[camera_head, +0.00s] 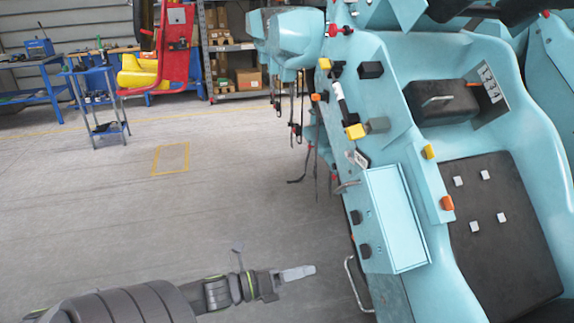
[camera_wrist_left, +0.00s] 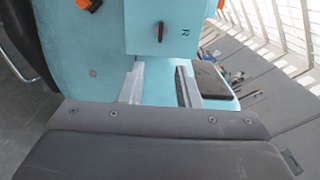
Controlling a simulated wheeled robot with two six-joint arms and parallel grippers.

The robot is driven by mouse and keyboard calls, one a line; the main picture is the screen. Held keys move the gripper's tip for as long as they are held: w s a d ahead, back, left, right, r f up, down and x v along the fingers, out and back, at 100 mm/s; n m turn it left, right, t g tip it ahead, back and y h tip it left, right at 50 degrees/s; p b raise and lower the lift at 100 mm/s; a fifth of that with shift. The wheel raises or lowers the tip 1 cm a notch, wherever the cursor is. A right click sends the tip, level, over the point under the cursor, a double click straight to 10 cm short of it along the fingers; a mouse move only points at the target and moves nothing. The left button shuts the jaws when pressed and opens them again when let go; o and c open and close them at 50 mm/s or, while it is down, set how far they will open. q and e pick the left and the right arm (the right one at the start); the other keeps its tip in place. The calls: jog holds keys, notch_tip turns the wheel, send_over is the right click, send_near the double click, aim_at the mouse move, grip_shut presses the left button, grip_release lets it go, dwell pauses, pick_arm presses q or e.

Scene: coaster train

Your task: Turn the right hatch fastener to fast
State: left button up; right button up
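The right hatch fastener (camera_wrist_left: 160,32) is a small dark knob, upright in the left wrist view, on a teal face with an "R" mark to its right. In the head view the teal hatch box (camera_head: 395,220) has two dark knobs on its left side, one farther (camera_head: 356,217) and one nearer (camera_head: 365,251). My left gripper (camera_head: 308,270) is in the air left of the car, apart from the hatch. In the left wrist view its two fingers (camera_wrist_left: 160,85) are spread with nothing between them, below the fastener in the picture. My right gripper is not in view.
A metal grab handle (camera_head: 355,285) sticks out from the car's side near the hatch. Black straps (camera_head: 300,125) hang farther along. The floor (camera_head: 200,215) to the left is clear.

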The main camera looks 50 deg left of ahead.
pick_arm(q)
jog(key=shift+p+v, duration=0.4)
jog(key=shift+v, duration=1.2)
jog(key=s+a+f+n+g+y+p, duration=0.1)
jog(key=s+a+f+n+g+y, duration=0.15)
jog(key=f+n, duration=0.5)
jog(key=s+a+f+n+g+y+p, duration=0.1)
jog(key=s+a+f+n+y, duration=0.25)
jog(key=f, duration=0.65)
jog(key=s+a+f+n+g+y+p, duration=0.1)
jog(key=a+f+n+g+y, duration=0.15)
jog(key=f+n, duration=0.55)
jog(key=s+d+f+n+g+p, duration=0.1)
jog(key=s+d+f+n+g, duration=0.8)
jog(key=s+d+f, duration=0.8)
jog(key=s+f+n, duration=0.3)
jog(key=s, duration=0.1)
jog(key=shift+s+d+h, duration=0.2)
jog(key=shift+h, duration=0.15)
